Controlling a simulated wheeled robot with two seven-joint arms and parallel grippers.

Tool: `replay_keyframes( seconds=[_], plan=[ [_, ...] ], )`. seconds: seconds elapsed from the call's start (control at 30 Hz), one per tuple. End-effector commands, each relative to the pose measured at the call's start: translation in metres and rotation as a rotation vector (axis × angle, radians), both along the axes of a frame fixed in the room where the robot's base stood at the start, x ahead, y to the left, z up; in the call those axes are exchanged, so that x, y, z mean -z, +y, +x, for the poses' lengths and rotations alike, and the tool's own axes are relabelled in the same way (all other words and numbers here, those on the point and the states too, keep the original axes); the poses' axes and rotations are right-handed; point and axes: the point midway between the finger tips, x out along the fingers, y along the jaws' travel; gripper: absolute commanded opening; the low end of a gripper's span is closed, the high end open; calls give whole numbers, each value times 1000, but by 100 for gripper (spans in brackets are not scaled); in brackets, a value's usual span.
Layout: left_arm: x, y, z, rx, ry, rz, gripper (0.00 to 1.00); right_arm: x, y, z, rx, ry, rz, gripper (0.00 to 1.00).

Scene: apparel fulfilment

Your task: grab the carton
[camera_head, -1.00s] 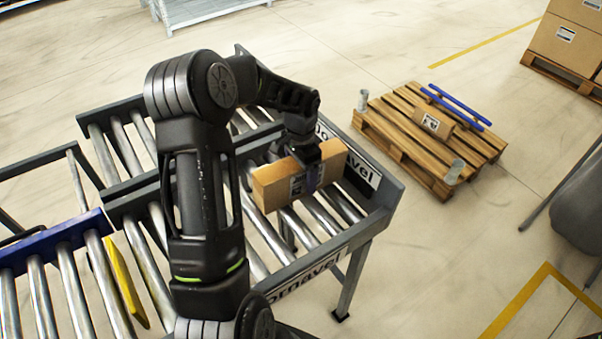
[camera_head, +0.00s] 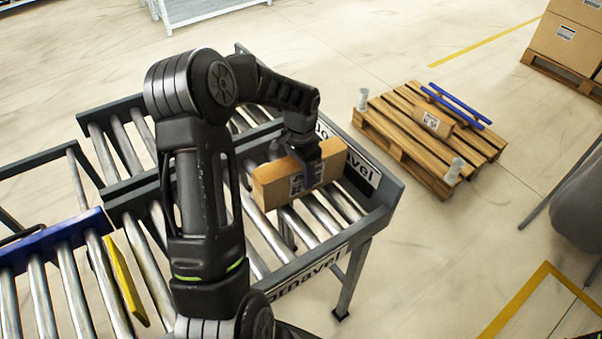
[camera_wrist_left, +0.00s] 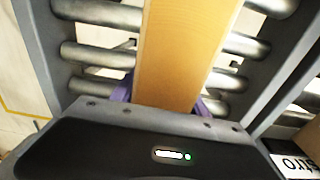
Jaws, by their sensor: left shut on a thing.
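The carton (camera_head: 327,167) is a small brown box with a white label, at the right end of the roller conveyor. My left gripper (camera_head: 307,168) reaches it from above and is shut on it, one finger lying over the label side. In the left wrist view the carton (camera_wrist_left: 184,50) runs up from between the purple fingertips (camera_wrist_left: 162,100), with rollers beneath it. I cannot tell whether it touches the rollers. My right gripper is not in view.
The conveyor frame (camera_head: 392,207) has raised dark sides around the carton. A wooden pallet (camera_head: 400,146) with another small box (camera_head: 433,122) and blue bars stands on the floor to the right. A yellow piece (camera_head: 127,280) lies along the rollers at left.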

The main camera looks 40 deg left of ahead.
Motion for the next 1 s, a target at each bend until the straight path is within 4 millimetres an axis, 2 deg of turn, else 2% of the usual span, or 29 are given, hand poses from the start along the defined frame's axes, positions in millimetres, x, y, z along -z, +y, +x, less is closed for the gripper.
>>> replay_keyframes(
  seconds=[0.07, 0.47, 1.0],
  plan=[
    [0, 0, 0, 0, 0, 0, 33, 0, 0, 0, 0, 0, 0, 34],
    [0, 0, 0, 0, 0, 0, 0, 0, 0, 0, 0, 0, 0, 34],
    [-6, 0, 1, 0, -3, 1, 0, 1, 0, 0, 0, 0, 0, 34]
  ],
)
